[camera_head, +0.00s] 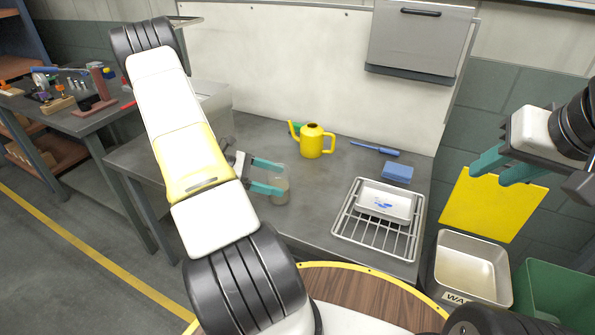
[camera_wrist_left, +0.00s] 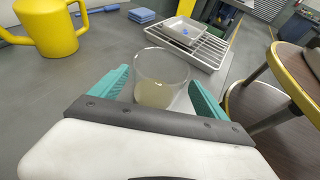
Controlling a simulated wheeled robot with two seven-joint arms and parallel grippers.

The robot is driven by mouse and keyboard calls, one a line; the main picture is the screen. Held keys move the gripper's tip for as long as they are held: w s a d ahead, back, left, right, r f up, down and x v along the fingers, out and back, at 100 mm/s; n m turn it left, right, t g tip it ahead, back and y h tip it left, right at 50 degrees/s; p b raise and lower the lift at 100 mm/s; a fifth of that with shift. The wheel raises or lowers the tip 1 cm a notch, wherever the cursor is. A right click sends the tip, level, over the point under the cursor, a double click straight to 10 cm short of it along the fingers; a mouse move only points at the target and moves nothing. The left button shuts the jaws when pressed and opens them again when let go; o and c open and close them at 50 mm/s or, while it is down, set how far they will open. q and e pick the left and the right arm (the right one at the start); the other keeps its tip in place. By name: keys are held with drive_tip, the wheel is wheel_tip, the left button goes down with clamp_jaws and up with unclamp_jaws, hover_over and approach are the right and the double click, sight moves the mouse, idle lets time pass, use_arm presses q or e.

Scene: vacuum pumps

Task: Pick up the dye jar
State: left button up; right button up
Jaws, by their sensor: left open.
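The dye jar (camera_head: 281,184) appears to be the clear, open-topped vessel on the grey bench, with pale yellowish contents low inside. It also shows in the left wrist view (camera_wrist_left: 162,76), upright between the teal fingers. My left gripper (camera_head: 269,177) is open, with one finger on each side of the jar. I cannot tell whether either finger touches it. The jar's base is partly hidden by the gripper body in the wrist view. My right gripper (camera_head: 492,174) is open and empty, high at the right, away from the jar.
A yellow watering can (camera_head: 312,141) stands behind the jar. A wire rack (camera_head: 343,222) holds a white tray (camera_head: 400,205) with blue marks. Blue sponges (camera_head: 397,172) and a blue-handled tool (camera_head: 375,149) lie behind it. A metal bin (camera_head: 472,272) stands right of the bench.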

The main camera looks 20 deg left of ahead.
sight(288, 184)
use_arm(q)
drive_tip(key=w+d+f, duration=0.2)
drive_tip(key=d+f, duration=0.1)
drive_tip(key=shift+d, duration=0.3)
drive_tip(key=c, duration=1.7)
